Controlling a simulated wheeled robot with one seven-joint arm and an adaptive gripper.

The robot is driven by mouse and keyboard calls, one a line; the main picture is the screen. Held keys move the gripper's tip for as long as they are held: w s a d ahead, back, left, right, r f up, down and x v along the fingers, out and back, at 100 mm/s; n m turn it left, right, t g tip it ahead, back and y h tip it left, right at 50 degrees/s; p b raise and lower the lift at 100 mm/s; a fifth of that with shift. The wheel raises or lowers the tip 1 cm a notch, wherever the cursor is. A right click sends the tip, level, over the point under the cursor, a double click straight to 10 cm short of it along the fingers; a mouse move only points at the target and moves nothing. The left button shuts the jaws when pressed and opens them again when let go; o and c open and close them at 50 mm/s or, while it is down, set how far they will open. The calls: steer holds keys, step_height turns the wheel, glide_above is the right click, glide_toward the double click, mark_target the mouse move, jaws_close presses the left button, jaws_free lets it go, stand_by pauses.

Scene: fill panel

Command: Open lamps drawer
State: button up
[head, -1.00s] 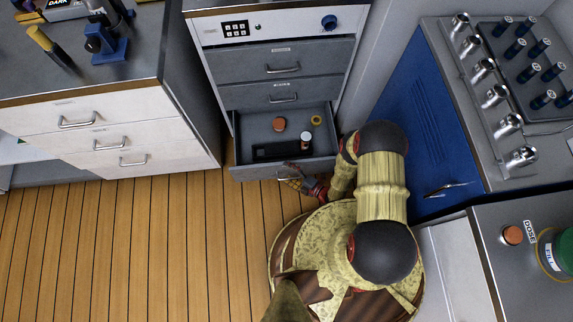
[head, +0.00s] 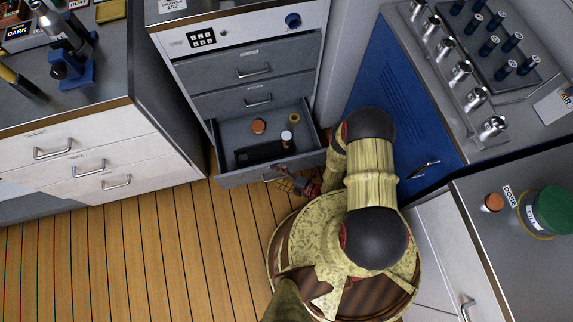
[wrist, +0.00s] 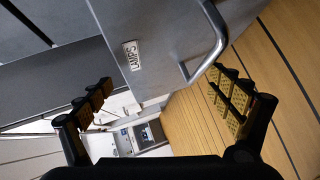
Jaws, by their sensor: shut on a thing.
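The lamps drawer (head: 240,176) is the bottom drawer of the grey cabinet and stands well open. Inside it lie an orange-brown round thing (head: 259,126), a small yellow ring (head: 294,118), a white-topped jar (head: 287,135) and a dark tray (head: 257,153). My gripper (head: 293,185) is low at the drawer front, by the right part of its handle (head: 272,178). In the wrist view, my gripper (wrist: 165,100) has its fingers either side of the view, with the LAMPS label (wrist: 130,57) and the metal handle (wrist: 217,40) close ahead. Finger contact is hard to see.
Two shut grey drawers (head: 252,68) are above the open one. A white drawer unit (head: 90,160) stands left, and a blue cabinet door (head: 380,95) right. A grey counter (head: 500,250) with a green-lidded jar (head: 553,210) is at lower right. Wooden floor (head: 130,250) is clear at left.

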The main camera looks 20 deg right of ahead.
steer(key=shift+w+d+r, duration=0.45)
steer(key=shift+d+r, duration=0.05)
steer(key=shift+r, duration=0.1)
steer(key=shift+s+d+r, duration=0.1)
steer(key=shift+s+d, duration=0.15)
steer(key=c, duration=0.5)
steer(key=shift+s+d, duration=0.2)
steer(key=shift+s, duration=0.1)
steer(key=c, duration=0.7)
steer(key=s+d, duration=0.1)
steer(key=s, duration=0.1)
steer(key=s+d, duration=0.2)
steer(key=shift+s, duration=0.1)
steer(key=shift+a+r, duration=0.1)
steer(key=shift+a, duration=0.05)
